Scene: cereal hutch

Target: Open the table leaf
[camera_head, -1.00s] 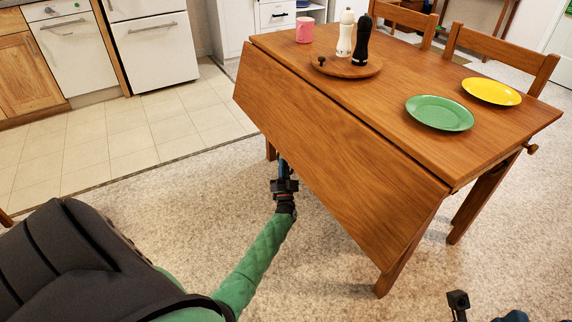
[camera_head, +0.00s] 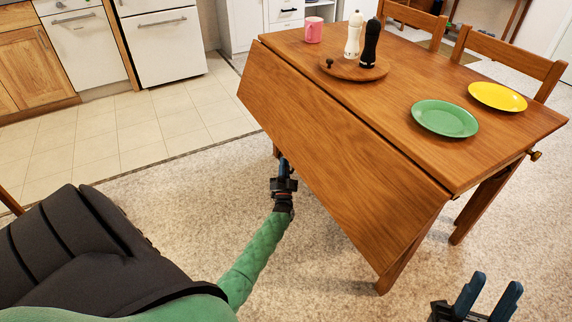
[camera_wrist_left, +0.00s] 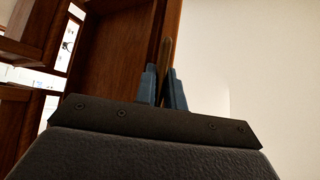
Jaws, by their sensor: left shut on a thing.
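The wooden table leaf (camera_head: 335,165) slopes down and outward from the near long edge of the table (camera_head: 385,100). My left gripper (camera_head: 284,168) is at the leaf's lower free edge, shut on it; the leaf hides part of the fingertips. In the left wrist view, the two blue fingers of the left gripper (camera_wrist_left: 162,78) stand on either side of a thin wooden edge. My right gripper (camera_head: 490,292) is low at the right, with its two blue fingers apart and nothing between them, clear of the table.
On the tabletop are a pink cup (camera_head: 314,29), a round wooden tray (camera_head: 345,71) with a white mill (camera_head: 354,35) and a black mill (camera_head: 370,44), a green plate (camera_head: 444,118) and a yellow plate (camera_head: 497,96). Chairs (camera_head: 505,52) stand behind. Carpet before the leaf is clear.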

